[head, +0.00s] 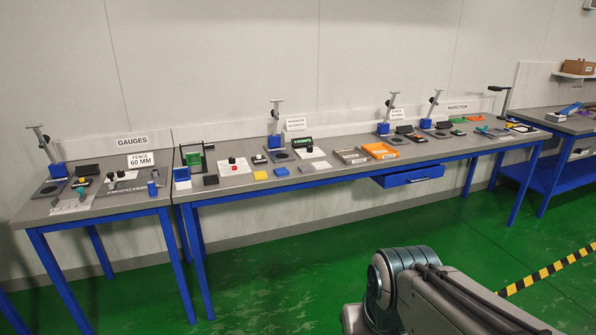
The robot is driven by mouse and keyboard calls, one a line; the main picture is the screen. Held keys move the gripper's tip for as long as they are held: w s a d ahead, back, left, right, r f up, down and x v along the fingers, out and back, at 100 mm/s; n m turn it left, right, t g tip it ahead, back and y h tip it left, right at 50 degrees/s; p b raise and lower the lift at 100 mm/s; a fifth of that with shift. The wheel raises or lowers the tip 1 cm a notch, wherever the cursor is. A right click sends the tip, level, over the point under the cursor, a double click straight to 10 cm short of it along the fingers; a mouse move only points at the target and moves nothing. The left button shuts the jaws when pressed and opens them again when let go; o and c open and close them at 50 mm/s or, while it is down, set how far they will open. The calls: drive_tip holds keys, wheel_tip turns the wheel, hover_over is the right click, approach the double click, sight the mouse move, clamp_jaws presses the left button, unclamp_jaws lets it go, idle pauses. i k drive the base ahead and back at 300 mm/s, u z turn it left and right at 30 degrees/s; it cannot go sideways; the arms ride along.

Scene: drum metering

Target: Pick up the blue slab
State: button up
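A small flat blue slab (281,171) lies near the front edge of the long grey workbench (330,172), left of the bench's middle. A yellow slab (260,175) lies just to its left, apart from it. Nothing covers the blue slab. My arm shows at the lower right, over the green floor and well away from the bench. My gripper is not in the picture.
A dark slab (210,180) and a white box with knobs (234,170) are left of the yellow slab. A gauge stand (275,125) rises behind. An orange tray (380,151) is to the right. An open blue drawer (408,176) juts out below the bench. Green floor in front is clear.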

sight(281, 171)
drive_tip(key=u, duration=0.35)
drive_tip(key=i, duration=2.65)
drive_tip(key=z, duration=0.45)
